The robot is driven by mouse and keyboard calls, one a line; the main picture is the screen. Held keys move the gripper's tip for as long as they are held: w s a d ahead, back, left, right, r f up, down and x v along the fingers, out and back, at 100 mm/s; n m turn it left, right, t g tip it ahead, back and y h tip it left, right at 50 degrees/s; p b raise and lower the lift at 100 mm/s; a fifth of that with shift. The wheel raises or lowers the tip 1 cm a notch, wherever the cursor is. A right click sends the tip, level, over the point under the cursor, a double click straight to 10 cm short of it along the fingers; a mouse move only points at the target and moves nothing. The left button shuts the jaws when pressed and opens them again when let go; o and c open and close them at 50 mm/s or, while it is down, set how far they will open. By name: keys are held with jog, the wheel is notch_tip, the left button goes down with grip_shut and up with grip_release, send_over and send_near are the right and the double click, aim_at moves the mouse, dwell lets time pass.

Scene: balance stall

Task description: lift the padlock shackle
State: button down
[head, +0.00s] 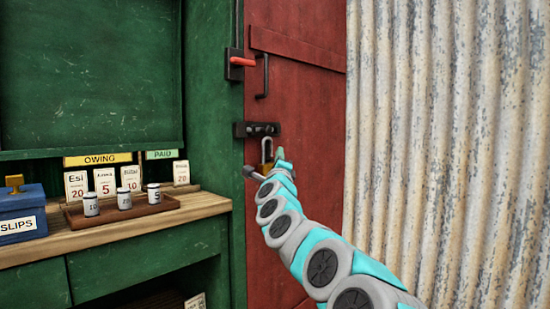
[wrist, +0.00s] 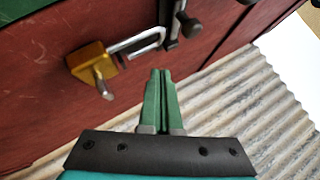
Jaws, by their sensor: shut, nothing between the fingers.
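A brass padlock (head: 267,152) hangs by its pale metal shackle (head: 269,128) from the dark hasp (head: 243,130) on the red door. In the wrist view, the padlock body (wrist: 91,62) is at the upper left, with a small metal piece, perhaps a key, sticking out of it. The shackle (wrist: 138,42) runs from the body to the hasp. My gripper (wrist: 161,73) has its green fingers together and empty, below and right of the shackle, apart from it in the wrist view. In the head view my gripper (head: 281,153) overlaps the padlock's right side and hides part of it.
A red-handled latch (head: 241,62) and a dark door handle (head: 263,77) are above the hasp. Corrugated metal (head: 440,140) stands to the right. At left, a counter holds a blue slips box (head: 20,212) and a wooden tray (head: 122,215) with several weights.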

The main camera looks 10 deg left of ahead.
jog(key=v, duration=0.9)
jog(key=shift+b, duration=0.4)
jog(key=shift+s+a+r, duration=0.1)
jog(key=shift+s+r, duration=0.05)
jog(key=s+a+f+n+g+y+p, duration=0.1)
jog(key=s+a+f+n+g+y, duration=0.5)
jog(key=s+n, duration=0.5)
jog(key=s+d+f+n+g+p, duration=0.1)
jog(key=s+d+f+n+g, duration=0.2)
jog(key=s+f, duration=0.15)
jog(key=s+d+f+n+g+h, duration=0.1)
jog(key=s+d+f+n+g, duration=0.15)
jog(key=f, duration=0.35)
jog(key=s+d+f+n+g+p, duration=0.1)
jog(key=s+d+f+n+g, duration=0.15)
jog(key=s+f, duration=0.2)
jog(key=s+d+f+n+g+h, duration=0.1)
jog(key=s+d+f, duration=0.4)
jog(key=s, duration=0.5)
jog(key=s+d+f+n+g+h, duration=0.1)
jog(key=s+d+f+g+h, duration=0.2)
jog(key=s+d+f+g, duration=0.2)
jog(key=s+d+f+n+g+h+p, duration=0.1)
jog(key=s+d+f+g, duration=0.3)
jog(key=s+d, duration=0.6)
jog(key=s+f+h, duration=0.1)
jog(key=s, duration=0.5)
jog(key=shift+d+f+h, duration=0.25)
jog(key=shift+f+h, duration=0.05)
jog(key=shift+f, duration=0.1)
